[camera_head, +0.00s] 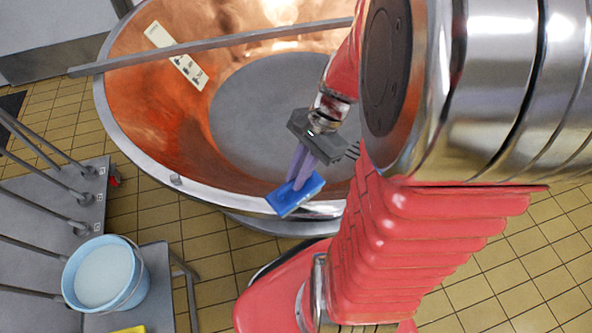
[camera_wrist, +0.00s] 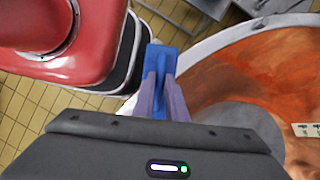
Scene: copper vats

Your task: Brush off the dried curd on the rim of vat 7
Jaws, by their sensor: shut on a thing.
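The copper vat (camera_head: 155,120) has a wide steel rim and fills the upper middle of the head view; its copper inner wall also shows at the right of the wrist view (camera_wrist: 250,75). No vat number is readable. My gripper (camera_head: 299,180) is shut on a blue brush (camera_head: 296,196), between its two purple fingers. The brush is at the near rim of the vat; I cannot tell whether it touches. In the wrist view the gripper (camera_wrist: 162,88) holds the brush (camera_wrist: 160,60) beside the rim. A small grey lump (camera_head: 176,179) sits on the rim, left of the brush; I cannot tell whether it is curd.
A steel bar (camera_head: 210,44) crosses above the vat. A pale strip with marks (camera_head: 177,56) is on the inner wall. A blue bucket (camera_head: 137,282) with whitish contents stands on a grey bench at the lower left, near several rods. Yellow tiled floor lies between.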

